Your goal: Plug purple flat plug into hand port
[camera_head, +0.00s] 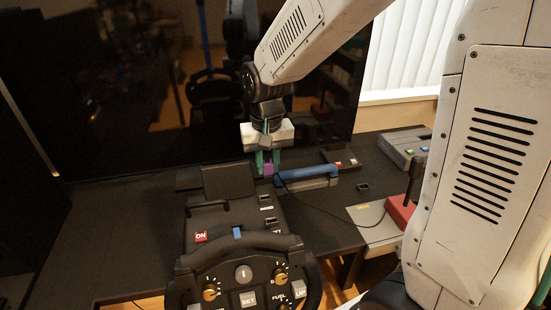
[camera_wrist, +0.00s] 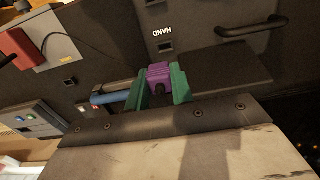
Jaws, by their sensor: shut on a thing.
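My gripper (camera_head: 266,160) has green fingers shut on the purple plug (camera_head: 268,170), above the back of the dark wheel console. In the wrist view, the purple plug (camera_wrist: 158,73) sits between the fingers (camera_wrist: 163,82). The hand port (camera_wrist: 165,46) is a small dark socket beside the white label "HAND", just beyond the plug in that view. The plug is apart from the port. In the head view, small sockets line the console's right side, and the nearest to my gripper (camera_head: 265,198) appears to be the hand port; its label is too small to read.
The steering wheel (camera_head: 240,270) is in front. A blue bar (camera_head: 306,173) lies right of the plug. A red joystick base (camera_head: 401,210) stands on a grey panel, with a thin black cable nearby. A grey button box (camera_head: 408,146) is at the back right. A dark screen stands behind.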

